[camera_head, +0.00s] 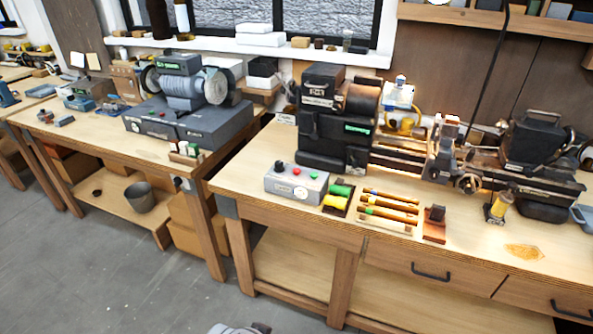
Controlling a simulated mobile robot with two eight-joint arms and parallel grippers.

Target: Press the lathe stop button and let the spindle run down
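The lathe (321,127) stands on the right wooden bench, its dark headstock at the left and its bed running right. The round spindle end (362,97) is beside the headstock; I cannot tell from this single view whether it turns. A grey control box (297,190) sits on the bench in front of the headstock. On its top are a dark knob (279,166), a red button (296,170) and a green button (312,175). Nothing touches the box's buttons.
Right of the box lie green and yellow pieces (339,193), a rack of wood-handled tools (389,208) and a small dark block on a reddish base (435,222). A bench grinder (182,90) stands on the left bench. The floor (120,270) in front is mostly clear.

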